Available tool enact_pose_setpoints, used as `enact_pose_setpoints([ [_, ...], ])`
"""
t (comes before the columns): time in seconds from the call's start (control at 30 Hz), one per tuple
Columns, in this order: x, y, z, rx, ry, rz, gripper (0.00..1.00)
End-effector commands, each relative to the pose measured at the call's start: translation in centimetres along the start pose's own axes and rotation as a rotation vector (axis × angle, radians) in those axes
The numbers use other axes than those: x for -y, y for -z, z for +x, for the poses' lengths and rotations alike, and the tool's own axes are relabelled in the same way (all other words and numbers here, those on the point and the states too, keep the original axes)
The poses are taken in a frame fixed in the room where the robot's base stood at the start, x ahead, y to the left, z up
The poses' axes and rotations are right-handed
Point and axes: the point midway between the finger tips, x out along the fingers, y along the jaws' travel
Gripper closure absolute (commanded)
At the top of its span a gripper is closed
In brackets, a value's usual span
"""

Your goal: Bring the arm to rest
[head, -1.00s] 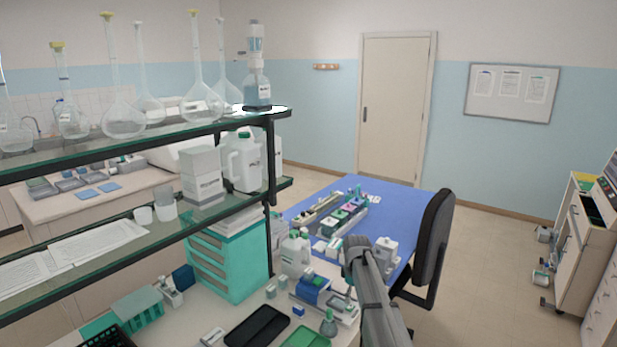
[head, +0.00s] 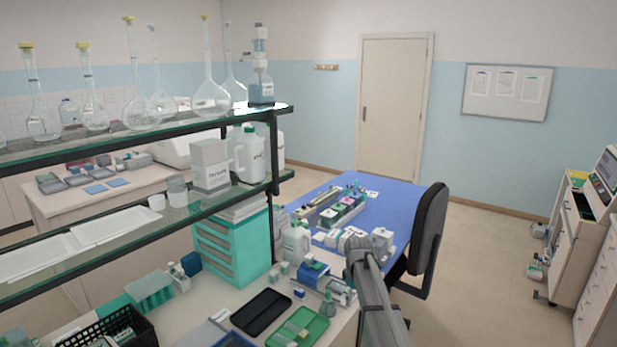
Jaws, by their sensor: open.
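Part of my grey arm (head: 372,290) rises from the bottom edge of the head view, right of the middle. Its upper bend stands in front of the near edge of the blue-topped table (head: 385,194). I cannot make out my gripper; the end of the arm does not show clearly. Nothing held can be seen.
Left of my arm, the bench holds a black tray (head: 261,312), a green tray (head: 318,325), a blue device (head: 313,272) and a black basket (head: 140,322). A glass shelf (head: 120,143) with flasks stands above. A black chair (head: 429,228) is right; open floor lies beyond.

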Motion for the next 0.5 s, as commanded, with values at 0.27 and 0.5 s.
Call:
enact_pose_setpoints([
  [0.27, 2.8, -2.7, 1.5, 0.0, 0.0, 0.11, 0.15],
  [0.5, 6.5, -6.1, 3.3, 0.0, 0.0, 0.264, 0.15],
])
